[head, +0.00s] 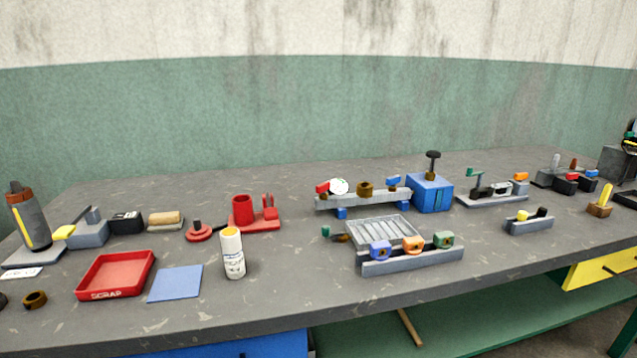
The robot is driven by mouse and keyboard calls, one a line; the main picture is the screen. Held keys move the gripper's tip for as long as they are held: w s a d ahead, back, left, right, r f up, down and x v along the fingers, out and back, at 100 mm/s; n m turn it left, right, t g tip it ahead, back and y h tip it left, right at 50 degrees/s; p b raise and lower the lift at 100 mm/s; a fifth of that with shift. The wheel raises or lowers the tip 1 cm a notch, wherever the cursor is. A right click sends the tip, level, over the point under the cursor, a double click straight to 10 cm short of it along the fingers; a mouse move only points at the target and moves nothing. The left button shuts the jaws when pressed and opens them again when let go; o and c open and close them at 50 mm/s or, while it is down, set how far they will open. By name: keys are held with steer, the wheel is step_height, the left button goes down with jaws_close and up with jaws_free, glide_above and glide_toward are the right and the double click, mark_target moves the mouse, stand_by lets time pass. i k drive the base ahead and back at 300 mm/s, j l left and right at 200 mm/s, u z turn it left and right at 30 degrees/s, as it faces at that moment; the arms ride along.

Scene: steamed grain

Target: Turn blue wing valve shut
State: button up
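A small blue wing handle (393,181), which looks like the blue wing valve, sits on top of the right part of a grey manifold bar (345,203) at the middle of the bench. It is too small to tell exactly how its wing is turned. A red wing handle (322,188) is at the bar's left end, with a white round gauge (338,186) and a brown fitting (365,190) between the two. A blue box (430,194) with a black knob on a stem stands just right of the bar. My gripper is not in view.
In front of the manifold lie a ribbed grey tray (375,231) and a rack (412,261) with blue, orange and green blocks. A white spray can (232,254) stands upright at the front left. A red scrap tray (115,275) lies further left. Bare bench shows at the front right.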

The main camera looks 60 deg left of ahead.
mark_target(392, 181)
steer(key=u, duration=1.2)
